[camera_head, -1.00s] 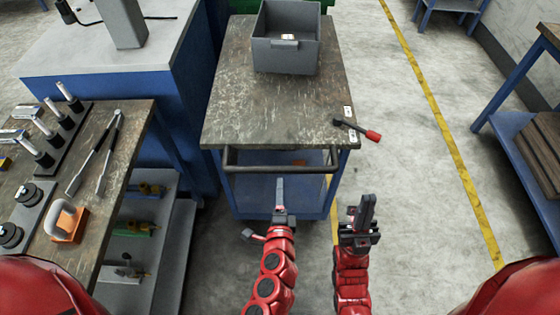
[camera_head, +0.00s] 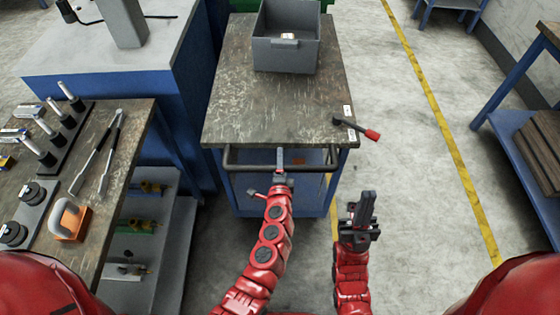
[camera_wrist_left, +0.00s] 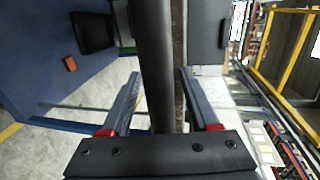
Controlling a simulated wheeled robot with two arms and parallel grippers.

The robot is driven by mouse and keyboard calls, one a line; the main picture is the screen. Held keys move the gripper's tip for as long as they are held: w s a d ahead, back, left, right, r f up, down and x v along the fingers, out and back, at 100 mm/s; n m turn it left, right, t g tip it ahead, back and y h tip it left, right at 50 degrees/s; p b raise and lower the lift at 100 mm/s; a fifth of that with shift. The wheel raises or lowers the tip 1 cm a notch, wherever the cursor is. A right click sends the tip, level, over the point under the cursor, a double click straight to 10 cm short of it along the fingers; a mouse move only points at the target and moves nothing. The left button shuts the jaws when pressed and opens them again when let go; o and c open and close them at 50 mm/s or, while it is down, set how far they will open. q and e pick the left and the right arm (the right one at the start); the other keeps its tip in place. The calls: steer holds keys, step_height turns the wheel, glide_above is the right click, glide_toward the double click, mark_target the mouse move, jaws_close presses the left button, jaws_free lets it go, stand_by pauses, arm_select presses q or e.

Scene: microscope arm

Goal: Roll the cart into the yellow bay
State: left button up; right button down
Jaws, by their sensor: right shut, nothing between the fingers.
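The cart (camera_head: 265,113) has a worn dark top and a blue frame, and stands ahead of me. Its dark handle bar (camera_head: 240,160) runs across the near end. My left gripper (camera_head: 280,157) is at the handle. In the left wrist view the bar (camera_wrist_left: 155,60) passes between the two open fingers (camera_wrist_left: 157,98), with gaps on both sides. My right gripper (camera_head: 367,205) is shut and empty, to the right of the left one and short of the cart. Yellow lines (camera_head: 445,130) mark the floor; I cannot tell which bound the bay.
A grey bin (camera_head: 286,55) and a red-handled tool (camera_head: 357,128) are on the cart; the tool overhangs its right edge. A workbench (camera_head: 125,150) with tools and a blue cabinet (camera_head: 165,115) are at the left. A blue-framed table (camera_head: 500,125) stands right. The floor (camera_head: 410,170) between is clear.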

arm_select(q)
jaws_close()
stand_by(1.3)
